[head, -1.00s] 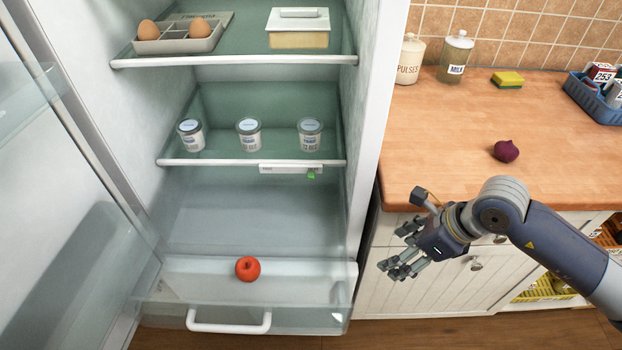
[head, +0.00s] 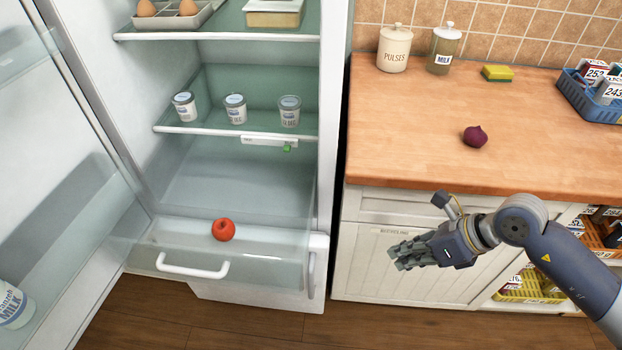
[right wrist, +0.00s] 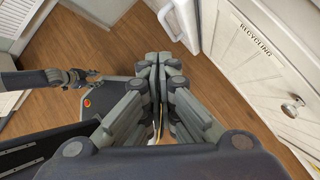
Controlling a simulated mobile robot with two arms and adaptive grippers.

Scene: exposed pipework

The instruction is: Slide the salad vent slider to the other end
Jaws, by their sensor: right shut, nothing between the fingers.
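The salad vent slider is a white strip (head: 270,141) with a small green tab (head: 286,149) under the front edge of the fridge's lower shelf, above the salad drawer (head: 195,255). The green tab sits toward the strip's right end. My right gripper (head: 405,254) is outside the fridge, in front of the counter cabinets, to the right of and lower than the slider. Its fingers are together and empty, as the right wrist view (right wrist: 158,68) also shows. My left gripper (right wrist: 86,77) shows small in the right wrist view; its jaw state is unclear.
The fridge door (head: 60,150) stands open at the left. Several items sit inside: tubs (head: 235,108) on the shelf and a red apple (head: 223,230) at the drawer. The counter edge (head: 460,185) and cabinets are beside my right arm. The floor in front is clear.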

